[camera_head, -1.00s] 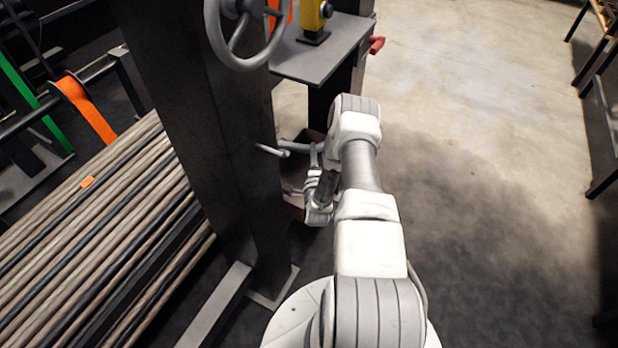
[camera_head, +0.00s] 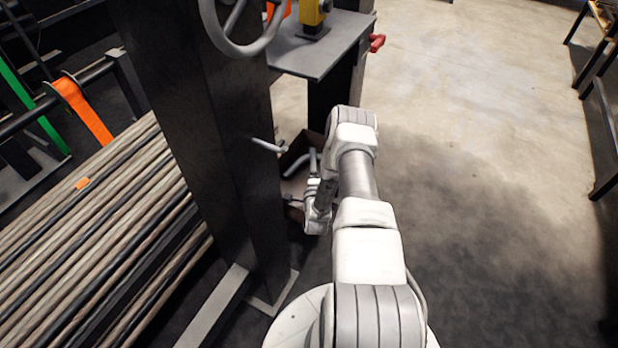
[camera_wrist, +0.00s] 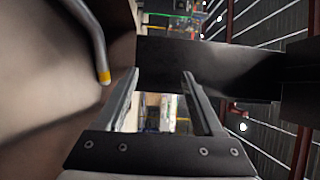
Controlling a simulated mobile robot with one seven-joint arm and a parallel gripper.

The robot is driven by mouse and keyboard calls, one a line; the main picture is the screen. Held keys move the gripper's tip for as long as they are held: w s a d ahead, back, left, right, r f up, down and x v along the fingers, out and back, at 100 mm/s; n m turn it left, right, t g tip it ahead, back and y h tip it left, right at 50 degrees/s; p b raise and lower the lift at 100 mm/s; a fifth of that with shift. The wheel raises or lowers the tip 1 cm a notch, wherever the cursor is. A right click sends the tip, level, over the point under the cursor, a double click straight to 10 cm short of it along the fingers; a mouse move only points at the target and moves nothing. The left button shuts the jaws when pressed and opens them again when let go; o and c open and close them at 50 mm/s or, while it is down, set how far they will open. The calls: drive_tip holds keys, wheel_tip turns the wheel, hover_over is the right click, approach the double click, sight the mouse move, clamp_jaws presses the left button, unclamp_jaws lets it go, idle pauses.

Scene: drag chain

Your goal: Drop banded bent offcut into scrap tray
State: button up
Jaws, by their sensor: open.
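The bent offcut is a grey curved tube with a yellow band at its end. In the wrist view the offcut (camera_wrist: 92,40) is at the upper left, apart from my open, empty fingers (camera_wrist: 161,76). In the head view the bent grey offcut (camera_head: 301,161) shows at the brown scrap tray (camera_head: 289,162), beside the dark column. The tray's brown surface (camera_wrist: 50,95) fills the left of the wrist view. My gripper (camera_head: 291,198) is at the tray's near side, partly hidden by my wrist. The far part of the tray is hidden by the column and arm.
A thick dark column (camera_head: 195,130) with a handwheel (camera_head: 240,45) and a small lever (camera_head: 267,146) stands left of my arm. A grey machine table (camera_head: 325,48) overhangs behind the tray. Long bars (camera_head: 95,240) lie on a rack at left. The floor at right (camera_head: 480,130) is clear.

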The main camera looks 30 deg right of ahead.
drive_tip(key=s+d+r+p, duration=0.6)
drive_tip(key=s+r, duration=0.3)
drive_tip(key=r, duration=0.2)
drive_tip(key=shift+s+d, duration=0.25)
drive_tip(key=shift+s, duration=0.15)
